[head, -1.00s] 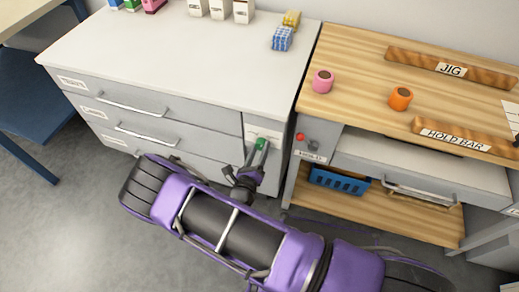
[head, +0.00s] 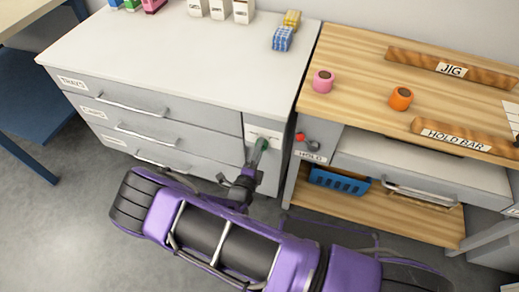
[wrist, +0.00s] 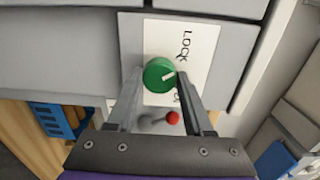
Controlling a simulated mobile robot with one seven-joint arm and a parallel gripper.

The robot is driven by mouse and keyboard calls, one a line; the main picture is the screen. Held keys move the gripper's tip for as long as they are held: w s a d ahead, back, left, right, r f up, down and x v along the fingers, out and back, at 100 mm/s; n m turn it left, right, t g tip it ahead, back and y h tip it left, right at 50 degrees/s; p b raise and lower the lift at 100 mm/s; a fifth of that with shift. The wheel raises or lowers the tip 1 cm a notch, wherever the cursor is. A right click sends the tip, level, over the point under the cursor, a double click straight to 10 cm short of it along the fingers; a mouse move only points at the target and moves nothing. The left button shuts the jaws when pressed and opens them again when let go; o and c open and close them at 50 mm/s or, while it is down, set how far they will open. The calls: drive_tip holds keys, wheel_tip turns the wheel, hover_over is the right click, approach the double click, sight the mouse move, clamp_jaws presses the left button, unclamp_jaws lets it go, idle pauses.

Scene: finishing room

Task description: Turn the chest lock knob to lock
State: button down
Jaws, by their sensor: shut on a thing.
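The green lock knob (wrist: 158,74) sits on a white plate (wrist: 205,42) on the grey chest's front. A white pointer mark shows on the knob's face, aimed toward the right of the wrist view. The plate reads LOCK above the knob's right side; a second word below is partly hidden by a finger. My gripper (wrist: 157,88) is shut on the knob, one finger on each side. In the head view the knob (head: 262,143) shows at the chest's right front, with my gripper (head: 257,155) reaching up to it from below.
A red-balled lever (head: 300,137) with a HOLD label stands close right of the knob, on the wooden bench (head: 350,60). A blue basket (head: 338,181) is on the bench's lower shelf. Chest drawers with bar handles (head: 147,135) lie left.

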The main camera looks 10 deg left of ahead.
drive_tip(key=shift+s+d+f+n, duration=0.1)
drive_tip(key=shift+n, duration=0.8)
drive_tip(key=shift+c, duration=1.4)
unclamp_jaws()
drive_tip(key=s+a, duration=0.1)
drive_tip(key=s, duration=1.6)
drive_tip(key=shift+s+a+r+p, duration=0.15)
drive_tip(key=shift+a+r+p, duration=0.1)
drive_tip(key=shift+r+p, duration=0.15)
